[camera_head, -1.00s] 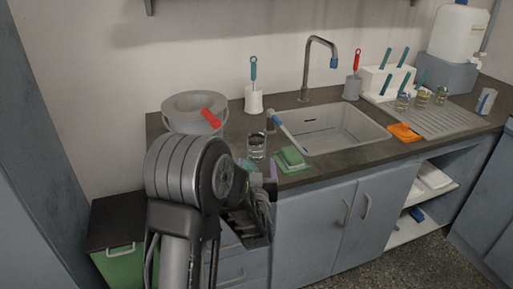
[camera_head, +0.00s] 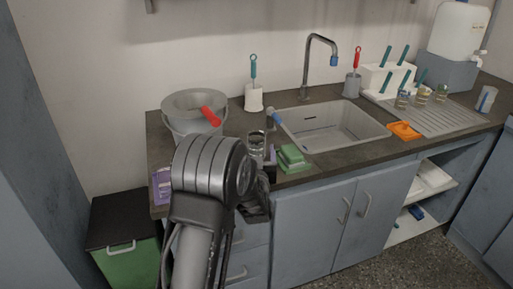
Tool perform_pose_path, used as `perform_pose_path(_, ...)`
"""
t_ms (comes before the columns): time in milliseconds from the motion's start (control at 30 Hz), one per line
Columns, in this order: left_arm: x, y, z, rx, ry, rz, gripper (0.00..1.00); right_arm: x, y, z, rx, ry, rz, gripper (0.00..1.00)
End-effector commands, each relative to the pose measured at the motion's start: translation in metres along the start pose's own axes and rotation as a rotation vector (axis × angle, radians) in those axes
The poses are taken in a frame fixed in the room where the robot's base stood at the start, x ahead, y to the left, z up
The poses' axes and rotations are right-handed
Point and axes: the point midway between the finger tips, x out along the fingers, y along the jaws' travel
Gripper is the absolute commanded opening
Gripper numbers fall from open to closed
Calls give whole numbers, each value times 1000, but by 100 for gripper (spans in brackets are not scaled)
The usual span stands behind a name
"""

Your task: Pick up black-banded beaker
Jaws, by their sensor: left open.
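A clear glass beaker (camera_head: 256,142) stands on the dark counter left of the sink, just beyond my left arm. Its lower part is partly hidden, and I cannot make out a black band for certain. Several more small beakers, one of them here (camera_head: 402,100), stand on the drainboard at the right; their bands are too small to tell. My left gripper (camera_head: 260,185) is at the counter's front edge, on the near side of the clear beaker. It is open and mostly hidden behind my own wrist. My right gripper is out of view.
A grey bucket (camera_head: 183,124) with a red-handled tool stands behind my arm. Green sponges (camera_head: 292,158) lie right of the beaker, before the sink (camera_head: 335,128). A purple item (camera_head: 161,186) lies at the counter's left end. An orange cloth (camera_head: 404,131) lies right of the sink.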

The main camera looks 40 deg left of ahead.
Motion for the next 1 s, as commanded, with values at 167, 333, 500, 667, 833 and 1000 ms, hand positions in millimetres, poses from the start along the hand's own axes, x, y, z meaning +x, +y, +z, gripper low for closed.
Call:
perform_pose_path(167,13,0,0,0,0,0,75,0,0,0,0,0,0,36)
perform_pose_path(333,13,0,0,0,0,0,75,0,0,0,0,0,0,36)
perform_pose_path(500,13,0,0,0,0,0,75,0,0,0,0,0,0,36)
perform_pose_path(667,12,0,0,0,0,0,75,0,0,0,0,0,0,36)
perform_pose_path(833,12,0,0,0,0,0,66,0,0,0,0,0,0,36)
perform_pose_path(1000,12,0,0,0,0,0,52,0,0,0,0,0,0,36)
